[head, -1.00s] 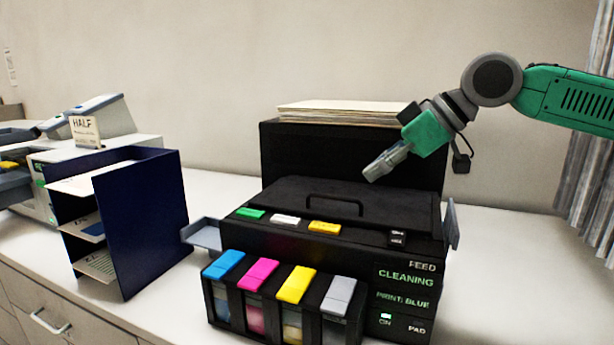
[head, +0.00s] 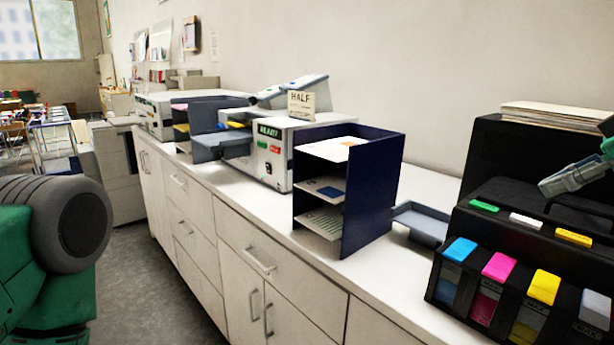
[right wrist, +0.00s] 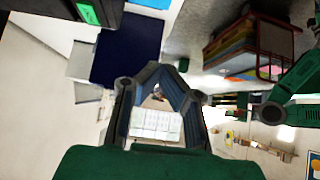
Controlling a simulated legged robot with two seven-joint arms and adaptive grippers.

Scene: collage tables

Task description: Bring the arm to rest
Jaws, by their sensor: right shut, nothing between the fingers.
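My right gripper (head: 570,178) shows at the right edge of the head view, above the top of the black ink printer (head: 510,222). Its fingers are shut and empty. In the right wrist view its fingertips (right wrist: 162,72) come together near the middle. Most of the right arm is cut off by the frame. Part of my left arm (head: 60,230), green with a grey joint, fills the lower left of the head view. The left gripper is not in view.
A dark blue paper rack (head: 372,195) stands left of the printer. A grey-white machine (head: 275,150) with a HALF sign stands farther left on the white counter (head: 262,203). A paper stack (head: 555,115) lies on the printer's raised back. Floor (head: 150,290) shows left of the cabinets.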

